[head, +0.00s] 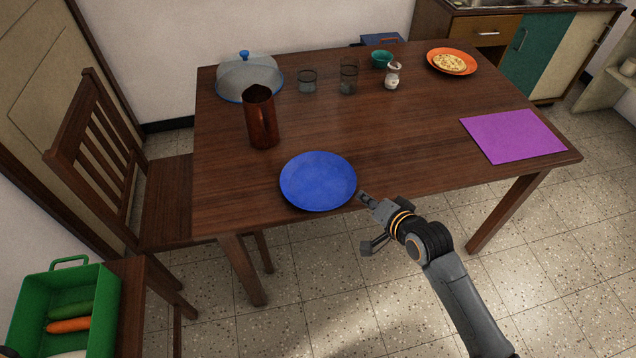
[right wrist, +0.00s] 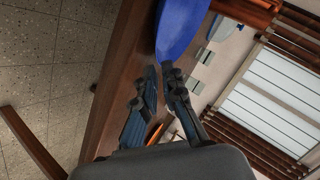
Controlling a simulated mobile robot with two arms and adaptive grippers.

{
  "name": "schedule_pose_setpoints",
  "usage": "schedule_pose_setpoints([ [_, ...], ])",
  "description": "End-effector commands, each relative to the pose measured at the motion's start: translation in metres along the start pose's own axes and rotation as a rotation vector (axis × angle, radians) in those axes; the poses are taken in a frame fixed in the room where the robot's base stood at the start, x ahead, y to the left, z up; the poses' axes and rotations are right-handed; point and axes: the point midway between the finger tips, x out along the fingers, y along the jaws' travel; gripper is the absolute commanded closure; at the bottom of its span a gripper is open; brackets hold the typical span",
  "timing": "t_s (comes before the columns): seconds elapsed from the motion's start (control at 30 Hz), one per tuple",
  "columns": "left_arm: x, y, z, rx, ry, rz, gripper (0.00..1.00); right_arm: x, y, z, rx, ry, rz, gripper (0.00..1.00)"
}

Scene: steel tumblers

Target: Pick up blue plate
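The blue plate (head: 318,181) lies flat on the wooden table near its front edge. In the right wrist view the plate (right wrist: 180,28) is partly cut off by the top of the picture, just beyond the fingertips. My right gripper (head: 366,222) is at the table's front edge, just right of the plate, with its two fingers apart and nothing held. In the right wrist view the gripper (right wrist: 160,72) has a gap between its fingertips, close to the plate's rim. I cannot tell whether a finger touches the rim. My left gripper is not in view.
A brown tumbler (head: 261,117) stands behind the plate, left of it. A purple mat (head: 513,136) lies at the right. Glasses (head: 348,78), a domed dish (head: 249,77) and an orange plate (head: 431,64) are at the back. A chair (head: 100,150) stands left. The table's middle is clear.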

Motion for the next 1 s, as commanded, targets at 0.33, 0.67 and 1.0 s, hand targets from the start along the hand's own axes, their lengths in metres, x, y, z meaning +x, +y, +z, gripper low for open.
schedule_pose_setpoints([
  [0.33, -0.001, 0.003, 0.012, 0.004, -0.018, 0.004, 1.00, 0.028, 0.000, -0.001, -0.002, 0.000, 0.001, 0.92],
  [0.67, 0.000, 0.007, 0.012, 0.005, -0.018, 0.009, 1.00, 0.066, 0.002, -0.002, -0.001, 0.000, 0.000, 0.92],
  [1.0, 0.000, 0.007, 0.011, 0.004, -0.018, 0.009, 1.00, 0.068, 0.002, -0.002, -0.002, 0.000, 0.000, 1.00],
])
